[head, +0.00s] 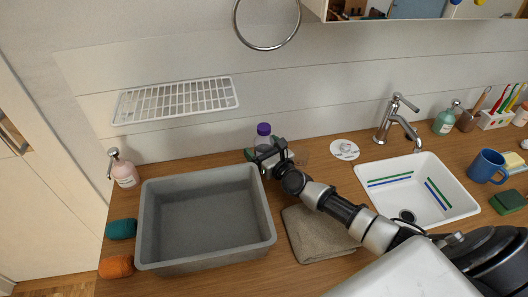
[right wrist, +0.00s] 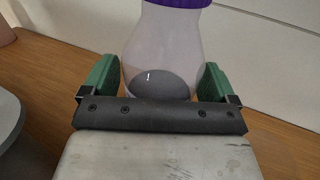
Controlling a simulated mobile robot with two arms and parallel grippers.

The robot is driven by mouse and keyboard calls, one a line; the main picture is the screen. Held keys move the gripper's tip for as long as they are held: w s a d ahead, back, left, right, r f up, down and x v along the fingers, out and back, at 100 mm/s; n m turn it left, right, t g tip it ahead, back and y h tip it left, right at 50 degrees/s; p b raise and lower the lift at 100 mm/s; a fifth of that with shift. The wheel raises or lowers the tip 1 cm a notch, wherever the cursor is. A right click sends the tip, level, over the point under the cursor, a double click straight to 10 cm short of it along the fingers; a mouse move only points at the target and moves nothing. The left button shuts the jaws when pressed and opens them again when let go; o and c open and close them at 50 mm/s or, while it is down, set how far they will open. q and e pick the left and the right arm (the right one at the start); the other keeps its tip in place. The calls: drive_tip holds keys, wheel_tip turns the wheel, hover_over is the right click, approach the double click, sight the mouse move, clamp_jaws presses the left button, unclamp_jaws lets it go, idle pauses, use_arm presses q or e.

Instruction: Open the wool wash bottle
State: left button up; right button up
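The wool wash bottle is clear with a purple cap (head: 263,129). It stands upright at the back of the counter against the wall, right of the grey basin. My right gripper (head: 268,155) is low at the bottle, hiding its lower part in the head view. In the right wrist view, the clear bottle body (right wrist: 165,50) is between the two green finger pads of my right gripper (right wrist: 162,85). The fingers are wide apart, close to the bottle's sides; whether they press on it is unclear. The cap is on the bottle. My left gripper is not in view.
The grey basin (head: 150,215) fills the left of the counter, with a pink pump bottle (head: 123,172) behind it. A folded cloth (head: 312,240) lies under my right arm. The white sink (head: 450,204) and tap (head: 385,125) are to the right. A wire rack (head: 178,99) hangs above.

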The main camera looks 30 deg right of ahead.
sight(269, 141)
drive_tip(key=c, duration=1.1)
drive_tip(key=shift+r, duration=0.1)
drive_tip(key=shift+r+p, duration=0.55)
drive_tip(key=shift+r, duration=0.1)
drive_tip(key=r+p, duration=0.3)
drive_tip(key=shift+s+d+r, duration=0.2)
drive_tip(key=shift+s+r, duration=0.05)
drive_tip(key=shift+s, duration=0.05)
drive_tip(key=shift+s+d+r+p, duration=0.45)
drive_tip(key=shift+s+d+r, duration=0.55)
drive_tip(key=shift+s, duration=0.55)
drive_tip(key=shift+s+d+r+p, duration=0.45)
drive_tip(key=shift+s+d+r, duration=0.6)
drive_tip(key=shift+s, duration=0.45)
drive_tip(key=shift+s+d+r+p, duration=0.45)
drive_tip(key=shift+s+d+r, duration=0.55)
drive_tip(key=shift+s, duration=0.55)
